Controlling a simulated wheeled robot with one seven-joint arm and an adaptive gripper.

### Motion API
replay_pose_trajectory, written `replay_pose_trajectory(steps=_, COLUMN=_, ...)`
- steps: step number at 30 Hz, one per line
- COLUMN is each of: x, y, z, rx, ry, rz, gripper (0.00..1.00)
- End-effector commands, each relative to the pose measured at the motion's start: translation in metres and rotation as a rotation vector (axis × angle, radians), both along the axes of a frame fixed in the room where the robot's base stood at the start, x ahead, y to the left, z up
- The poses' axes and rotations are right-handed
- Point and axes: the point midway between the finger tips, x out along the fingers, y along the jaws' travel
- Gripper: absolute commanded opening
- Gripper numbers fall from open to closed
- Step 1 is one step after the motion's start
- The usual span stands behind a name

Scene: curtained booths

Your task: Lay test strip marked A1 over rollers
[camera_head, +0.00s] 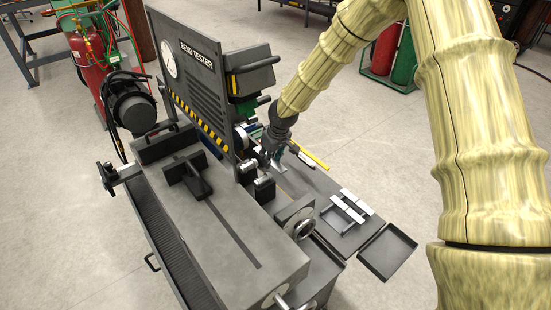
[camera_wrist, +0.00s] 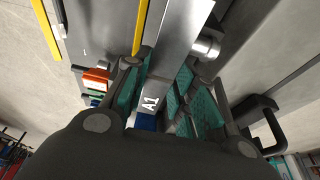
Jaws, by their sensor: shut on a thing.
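My gripper (camera_head: 273,158) is beside the bend tester (camera_head: 205,90), low over the rear end of its side bench. In the wrist view its teal-padded fingers (camera_wrist: 165,75) are shut on the test strip marked A1 (camera_wrist: 182,35), a flat silvery metal bar. The white A1 mark shows between the fingers, above a blue patch. A shiny metal roller (camera_wrist: 207,48) is close to the strip's right edge; whether they touch I cannot tell. In the head view dark roller supports (camera_head: 264,190) stand just in front of my gripper.
Pale strips (camera_head: 352,206) lie on a rack on the side bench, with an empty dark tray (camera_head: 388,251) beside it. A yellow bar (camera_head: 313,158) and a marker lie right of my gripper.

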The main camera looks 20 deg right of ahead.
Motion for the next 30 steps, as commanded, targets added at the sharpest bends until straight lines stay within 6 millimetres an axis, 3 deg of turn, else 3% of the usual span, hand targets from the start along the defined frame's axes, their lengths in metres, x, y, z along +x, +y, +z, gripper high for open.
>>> replay_pose_trajectory(steps=20, x=0.023, y=0.031, z=-0.014, rx=0.001, ry=-0.001, rz=0.001, gripper=0.0)
replay_pose_trajectory(steps=30, x=0.018, y=0.046, z=-0.021, rx=-0.001, ry=-0.001, rz=0.001, gripper=0.0)
